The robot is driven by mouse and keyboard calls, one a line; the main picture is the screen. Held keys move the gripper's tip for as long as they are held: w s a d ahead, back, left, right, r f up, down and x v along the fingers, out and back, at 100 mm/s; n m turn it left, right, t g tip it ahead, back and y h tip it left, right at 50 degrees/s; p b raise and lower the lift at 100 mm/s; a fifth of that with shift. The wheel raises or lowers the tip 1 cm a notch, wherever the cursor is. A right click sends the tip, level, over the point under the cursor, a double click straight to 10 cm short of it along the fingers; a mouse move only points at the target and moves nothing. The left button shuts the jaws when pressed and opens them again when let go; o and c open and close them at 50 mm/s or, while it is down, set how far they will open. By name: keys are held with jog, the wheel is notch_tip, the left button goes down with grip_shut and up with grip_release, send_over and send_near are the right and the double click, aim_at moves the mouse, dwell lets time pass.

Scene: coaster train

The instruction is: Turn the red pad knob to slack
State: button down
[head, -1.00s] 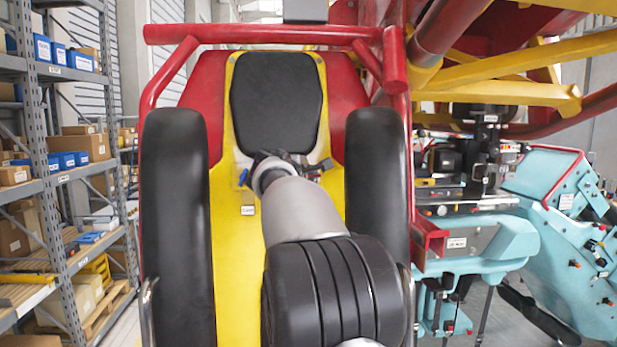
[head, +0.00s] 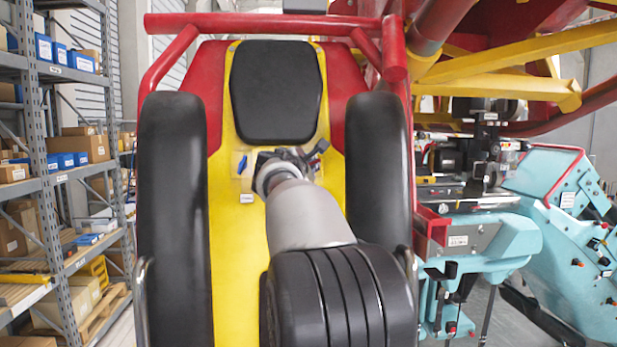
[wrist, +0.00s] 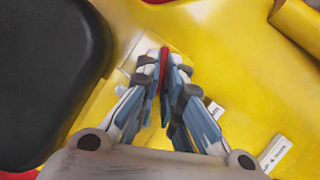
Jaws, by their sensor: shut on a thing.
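The red pad knob (wrist: 164,56) shows in the wrist view as a narrow red bar between my fingertips. My gripper (wrist: 163,78) is shut on it, with a finger on each side. The knob sits on a pale plate (wrist: 150,50) on the yellow panel. In the head view my gripper (head: 292,160) is at the panel just below the black pad (head: 276,92), and it hides the red knob. The fingers cover most of the knob, so its exact setting cannot be read.
A small blue knob (head: 241,165) is left of my gripper. A white label (head: 246,198) is below it; another label (wrist: 275,152) shows in the wrist view. Thick black side restraints (head: 172,190) (head: 378,170) flank the yellow panel (head: 237,240). Red tubes (head: 265,24) cross above.

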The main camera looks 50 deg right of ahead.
jog(key=n+t+b, duration=0.1)
jog(key=n+b, duration=0.1)
jog(key=n, duration=0.1)
jog(key=n+t+b, duration=0.2)
jog(key=n+b, duration=0.1)
jog(key=n, duration=0.1)
jog(key=n+t+b, duration=0.1)
jog(key=n+b, duration=0.1)
jog(key=n, duration=0.1)
jog(key=shift+s+d+f+b, duration=0.2)
jog(key=shift+s+f+b, duration=0.1)
jog(key=shift+f, duration=0.1)
jog(key=shift+n+t, duration=0.4)
jog(key=shift+n, duration=0.1)
jog(key=c, duration=1.8)
grip_release()
jog(key=shift+o, duration=0.4)
jog(key=shift+a, duration=0.15)
jog(key=v, duration=1.1)
jog(key=shift+s+a, duration=0.3)
jog(key=shift+r, duration=0.15)
